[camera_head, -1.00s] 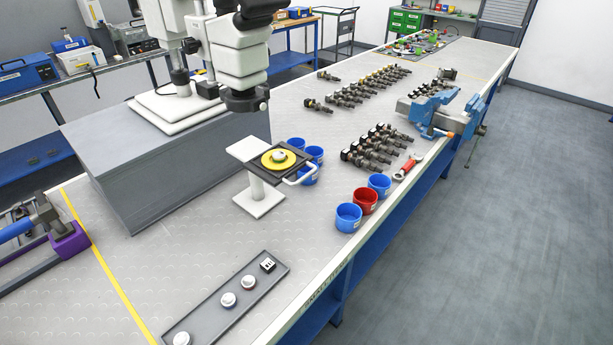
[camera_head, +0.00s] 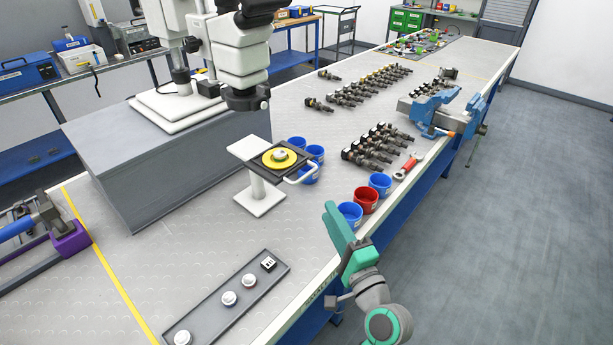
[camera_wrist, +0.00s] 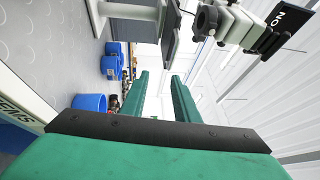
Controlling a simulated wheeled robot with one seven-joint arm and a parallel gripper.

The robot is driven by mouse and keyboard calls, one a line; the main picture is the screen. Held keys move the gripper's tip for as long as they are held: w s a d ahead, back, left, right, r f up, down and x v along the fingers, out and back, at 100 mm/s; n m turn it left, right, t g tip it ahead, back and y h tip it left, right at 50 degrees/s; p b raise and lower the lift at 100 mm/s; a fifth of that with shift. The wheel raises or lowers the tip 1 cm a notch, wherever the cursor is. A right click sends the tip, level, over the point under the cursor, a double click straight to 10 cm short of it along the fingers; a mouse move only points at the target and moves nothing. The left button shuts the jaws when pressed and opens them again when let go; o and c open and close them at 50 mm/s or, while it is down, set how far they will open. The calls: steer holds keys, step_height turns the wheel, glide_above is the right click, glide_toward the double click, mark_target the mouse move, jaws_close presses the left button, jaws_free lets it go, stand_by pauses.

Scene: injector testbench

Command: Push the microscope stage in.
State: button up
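The microscope stage is a dark square plate (camera_head: 292,163) with a yellow disc (camera_head: 280,158) and a white loop handle (camera_head: 302,175) on its right side. The plate sticks out to the right from the top of a white stand (camera_head: 262,195). My gripper (camera_head: 332,212) is in front of and to the right of the stage, near the bench edge, apart from the handle. In the wrist view my gripper (camera_wrist: 159,76) shows two green fingers with a gap and nothing between them. The stage shows sideways above the fingertips, partly cut off by the picture's top edge.
A blue cup (camera_head: 350,213) is partly behind my gripper; a red cup (camera_head: 365,200) and another blue cup (camera_head: 380,183) stand beyond. More blue cups (camera_head: 312,160) stand behind the stage. The microscope head (camera_head: 240,60) hangs above left. A grey tray (camera_head: 225,305) lies in front.

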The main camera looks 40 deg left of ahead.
mark_target(307, 177)
steer(key=shift+g+y, duration=0.6)
steer(key=shift+g, duration=0.1)
steer(key=shift+s+r+x, duration=0.15)
steer(key=shift+r+x, duration=0.25)
steer(key=shift+x, duration=1.65)
steer(key=shift+s+r+x, duration=0.2)
steer(key=shift+r+x, duration=0.25)
steer(key=shift+x, duration=1.6)
steer(key=shift+s+r+x, duration=0.15)
steer(key=shift+r+x, duration=0.25)
steer(key=shift+x, duration=1.7)
steer(key=shift+r, duration=0.1)
jaws_close()
